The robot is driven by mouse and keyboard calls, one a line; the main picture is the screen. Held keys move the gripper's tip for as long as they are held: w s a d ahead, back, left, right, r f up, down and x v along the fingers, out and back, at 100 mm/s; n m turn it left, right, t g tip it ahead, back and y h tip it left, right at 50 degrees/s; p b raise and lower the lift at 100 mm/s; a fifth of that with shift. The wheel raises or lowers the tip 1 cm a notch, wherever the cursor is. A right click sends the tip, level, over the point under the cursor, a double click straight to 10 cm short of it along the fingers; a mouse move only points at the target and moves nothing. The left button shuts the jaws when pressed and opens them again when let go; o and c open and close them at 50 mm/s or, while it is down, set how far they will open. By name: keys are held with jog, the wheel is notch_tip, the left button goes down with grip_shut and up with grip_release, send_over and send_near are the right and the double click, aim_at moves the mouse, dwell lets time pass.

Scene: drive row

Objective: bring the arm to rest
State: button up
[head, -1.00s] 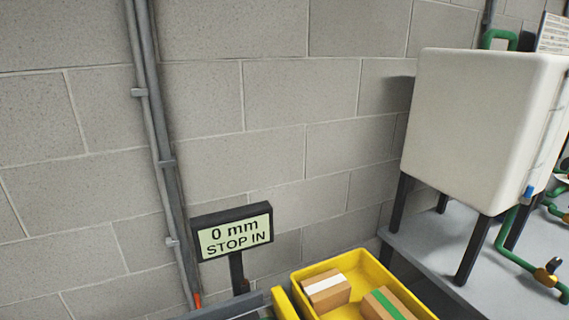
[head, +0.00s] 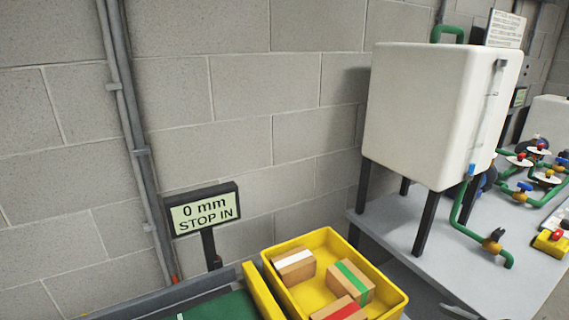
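My arm and gripper do not show clearly in the head view, so I cannot see how the gripper stands. A dark-framed sign (head: 204,213) on a post reads "0 mm STOP IN". Right of it is a yellow bin (head: 386,294) that holds three cardboard boxes: one with a white stripe (head: 294,266), one with a green stripe (head: 350,284) and one with a red stripe (head: 340,309).
A white tank (head: 416,115) stands on dark legs on a grey bench (head: 400,218) at right. Green pipes (head: 468,228) with valves run across the bench. A green surface (head: 222,306) lies left of the bin. A block wall (head: 240,100) closes the back.

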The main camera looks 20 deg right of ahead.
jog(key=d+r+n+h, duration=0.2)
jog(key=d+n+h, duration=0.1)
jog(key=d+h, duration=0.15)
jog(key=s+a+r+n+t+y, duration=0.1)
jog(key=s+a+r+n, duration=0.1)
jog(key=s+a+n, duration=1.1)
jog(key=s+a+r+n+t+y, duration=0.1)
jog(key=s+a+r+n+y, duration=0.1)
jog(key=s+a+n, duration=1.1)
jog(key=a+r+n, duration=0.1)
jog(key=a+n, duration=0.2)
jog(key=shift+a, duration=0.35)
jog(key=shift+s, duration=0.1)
